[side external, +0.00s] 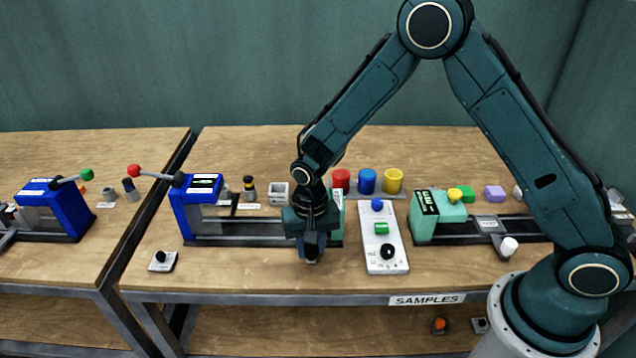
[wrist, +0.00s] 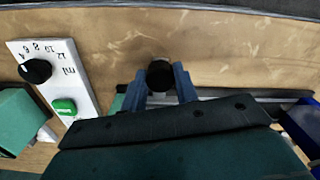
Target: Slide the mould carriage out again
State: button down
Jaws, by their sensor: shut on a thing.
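The blue press (side external: 196,205) with a red-tipped lever stands on the middle bench, its dark rail (side external: 240,240) running right to my gripper (side external: 312,250). My gripper points down at the front of the rail's right part. In the wrist view its two blue fingers (wrist: 160,85) are closed on a round black knob (wrist: 160,74), which I take for the mould carriage's handle. The carriage body is hidden under my gripper in both views. A pale green part (side external: 337,216) shows just behind my gripper; I cannot tell what it belongs to.
A white dial panel (side external: 384,250) with a green button stands close right of my gripper. A pale green press (side external: 436,217) stands further right. Red (side external: 341,179), blue (side external: 367,180) and yellow (side external: 393,180) pots stand behind.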

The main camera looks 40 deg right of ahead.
jog(key=w+a, duration=0.8)
jog(key=shift+w+a, duration=0.2)
jog(key=shift+w, duration=0.1)
dwell(0.3)
jog(key=c, duration=1.1)
grip_release()
jog(key=shift+o, duration=0.2)
jog(key=shift+r, duration=0.1)
notch_tip(320, 180, up, 14)
